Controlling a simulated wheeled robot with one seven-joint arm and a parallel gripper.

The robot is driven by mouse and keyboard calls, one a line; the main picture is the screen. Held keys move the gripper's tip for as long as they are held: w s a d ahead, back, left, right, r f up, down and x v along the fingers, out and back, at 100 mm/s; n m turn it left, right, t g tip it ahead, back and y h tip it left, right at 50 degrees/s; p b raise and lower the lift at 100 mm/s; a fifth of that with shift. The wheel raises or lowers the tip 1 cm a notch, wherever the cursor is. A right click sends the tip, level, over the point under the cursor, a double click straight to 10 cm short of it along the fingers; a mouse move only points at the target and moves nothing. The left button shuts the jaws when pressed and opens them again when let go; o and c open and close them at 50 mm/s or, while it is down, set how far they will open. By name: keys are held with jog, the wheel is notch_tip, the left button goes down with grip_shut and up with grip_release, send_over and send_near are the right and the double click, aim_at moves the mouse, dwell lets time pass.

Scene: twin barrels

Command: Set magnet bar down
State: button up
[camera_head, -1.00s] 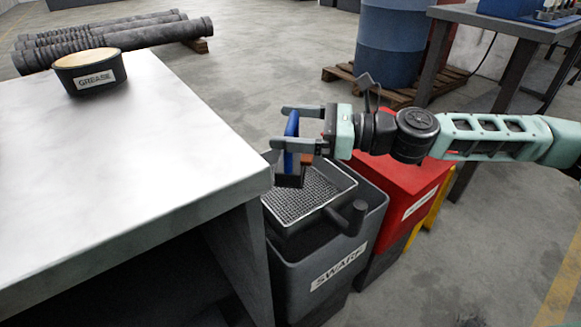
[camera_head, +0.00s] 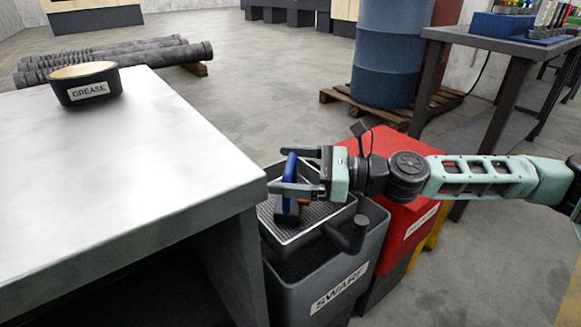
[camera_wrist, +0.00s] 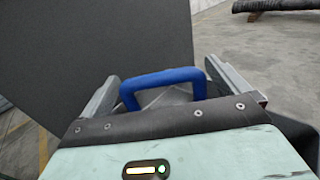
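The magnet bar has a blue handle (camera_head: 290,169) with a dark block (camera_head: 288,212) under it. My gripper (camera_head: 291,170) has one finger on each side of the handle and is shut on it. In the wrist view the blue handle (camera_wrist: 163,80) spans the space between my fingers. The bar is over the mesh tray (camera_head: 318,212) on top of the grey swarf bin (camera_head: 325,280). The dark block is at or very near the mesh; I cannot tell whether it touches.
A metal table (camera_head: 130,150) with a grease tub (camera_head: 82,84) is left of the bin. A red bin (camera_head: 395,215) stands right behind the swarf bin. A blue barrel (camera_head: 388,50) stands on a pallet farther back.

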jog(key=shift+d+r, duration=0.15)
jog(key=shift+d, duration=0.15)
jog(key=s+d+p, duration=0.2)
jog(key=d+p, duration=0.1)
jog(key=d, duration=0.8)
jog(key=shift+s, duration=0.15)
jog(key=shift+d, duration=0.1)
